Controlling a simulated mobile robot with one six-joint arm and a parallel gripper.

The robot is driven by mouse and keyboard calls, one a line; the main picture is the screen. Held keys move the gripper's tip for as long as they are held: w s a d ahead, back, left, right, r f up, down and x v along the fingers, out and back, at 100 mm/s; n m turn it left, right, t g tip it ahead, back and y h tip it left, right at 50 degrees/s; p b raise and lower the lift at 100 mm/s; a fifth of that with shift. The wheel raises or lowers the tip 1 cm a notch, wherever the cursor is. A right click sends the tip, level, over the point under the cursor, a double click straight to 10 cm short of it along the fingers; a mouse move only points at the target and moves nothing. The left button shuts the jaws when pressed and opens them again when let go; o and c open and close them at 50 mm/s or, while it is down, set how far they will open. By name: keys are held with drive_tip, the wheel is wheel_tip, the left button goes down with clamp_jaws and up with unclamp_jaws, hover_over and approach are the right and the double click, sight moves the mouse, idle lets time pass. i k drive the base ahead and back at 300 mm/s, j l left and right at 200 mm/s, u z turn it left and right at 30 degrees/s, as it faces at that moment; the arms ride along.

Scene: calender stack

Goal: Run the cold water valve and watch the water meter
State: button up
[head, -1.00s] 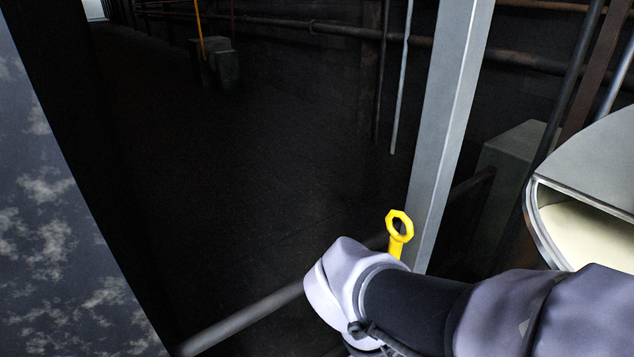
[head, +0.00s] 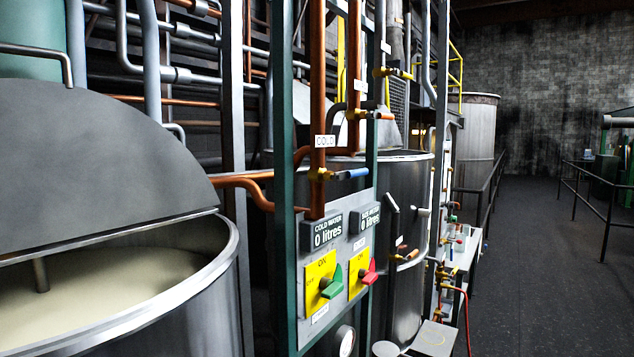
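The cold water valve has a blue lever (head: 351,174) on a brass body, on a copper pipe (head: 319,100) with a "COLD" label (head: 325,141). The lever points to the right, across the pipe. Below it, the cold water meter (head: 327,232) on a grey panel reads "0 litres". A second meter (head: 366,218) beside it, its label hard to read, also reads "0 litres". My gripper and arm are not in the head view.
Under the meters are a green rotary switch (head: 331,283) and a red one (head: 368,272) on yellow plates. A vat of pale liquid (head: 120,285) stands at left. A dark metal tank (head: 408,230) is behind the panel. Open floor (head: 530,260) runs along the right.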

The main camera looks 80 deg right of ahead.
sight(339, 176)
drive_tip(key=k+j+z, duration=0.1)
drive_tip(key=z, duration=2.65)
drive_tip(key=k, duration=0.05)
